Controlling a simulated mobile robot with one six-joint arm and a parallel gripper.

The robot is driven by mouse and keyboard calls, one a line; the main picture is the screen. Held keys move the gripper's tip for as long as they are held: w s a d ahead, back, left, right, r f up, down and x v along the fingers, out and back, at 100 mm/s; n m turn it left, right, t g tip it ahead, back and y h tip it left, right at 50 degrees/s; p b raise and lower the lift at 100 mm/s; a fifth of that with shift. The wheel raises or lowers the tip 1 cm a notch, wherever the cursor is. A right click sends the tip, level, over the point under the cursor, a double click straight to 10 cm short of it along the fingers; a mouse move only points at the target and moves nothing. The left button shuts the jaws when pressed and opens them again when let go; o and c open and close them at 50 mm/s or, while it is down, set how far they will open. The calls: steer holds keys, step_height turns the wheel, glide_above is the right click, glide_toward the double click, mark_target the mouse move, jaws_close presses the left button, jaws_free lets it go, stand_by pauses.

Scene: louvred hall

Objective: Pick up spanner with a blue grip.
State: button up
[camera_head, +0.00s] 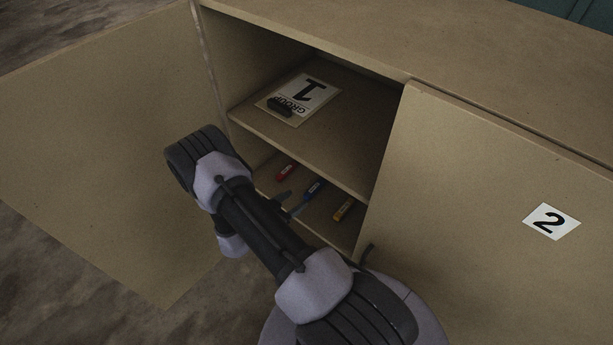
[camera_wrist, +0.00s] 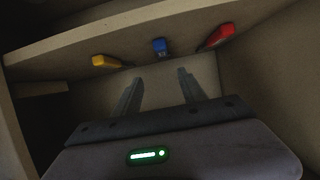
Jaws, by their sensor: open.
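The spanner with a blue grip (camera_head: 314,187) lies on the lower level of the open cabinet, between a red-gripped tool (camera_head: 286,172) and a yellow-gripped tool (camera_head: 343,209). In the wrist view its blue end (camera_wrist: 160,46) shows in the middle, beyond the fingertips and roughly in line with the gap between them. My gripper (camera_wrist: 160,76) is open and empty, its two fingers apart. In the head view my arm hides most of the gripper; a grey finger part shows just left of the blue grip. Most of the spanner's metal part is hidden.
A middle shelf (camera_head: 350,120) lies above the tools and holds a "GROUP 1" card (camera_head: 312,88) with a dark object (camera_head: 280,106) on it. The left door (camera_head: 100,130) stands open. The right door (camera_head: 480,190), marked 2, is shut. Cabinet walls flank the opening closely.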

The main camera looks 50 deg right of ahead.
glide_toward(318, 184)
steer(key=x, duration=0.3)
steer(key=shift+s+d+r, duration=0.1)
steer(key=shift+s+d, duration=0.15)
steer(key=shift+d, duration=0.05)
steer(key=x, duration=0.5)
steer(key=shift+w+d+f+b, duration=0.3)
steer(key=shift+w+f+b, duration=0.05)
steer(key=shift+r, duration=0.1)
jaws_close()
